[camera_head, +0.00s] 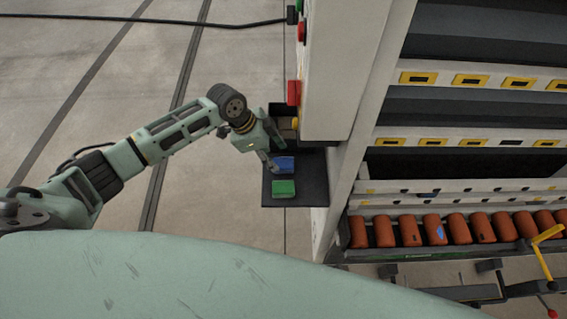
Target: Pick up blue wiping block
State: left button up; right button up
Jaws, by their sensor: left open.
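The blue wiping block (286,164) lies on a small dark shelf (312,187) fixed to the side of the washer. A green block (284,188) lies on the same shelf, just nearer to me. My left gripper (272,166) is open, with its fingertips at the left edge of the blue block. I cannot tell whether they touch it. Part of the block's left end is hidden by the gripper. My right gripper is not in view.
The washer's pale side panel (340,70) rises right beside the shelf, with a red part (294,93) on its edge. Orange rollers (432,230) and a yellow handle (547,234) are at the right. The floor at the left is clear apart from a black cable (150,20).

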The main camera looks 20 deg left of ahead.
aim_at(278, 162)
pick_arm(q)
jog(key=x, duration=0.4)
jog(key=shift+p, duration=0.35)
jog(key=shift+a, duration=0.1)
jog(key=shift+c, duration=0.4)
jog(key=c, duration=0.8)
notch_tip(278, 162, up, 10)
jog(key=shift+r+b, duration=0.1)
jog(key=shift+b, duration=0.65)
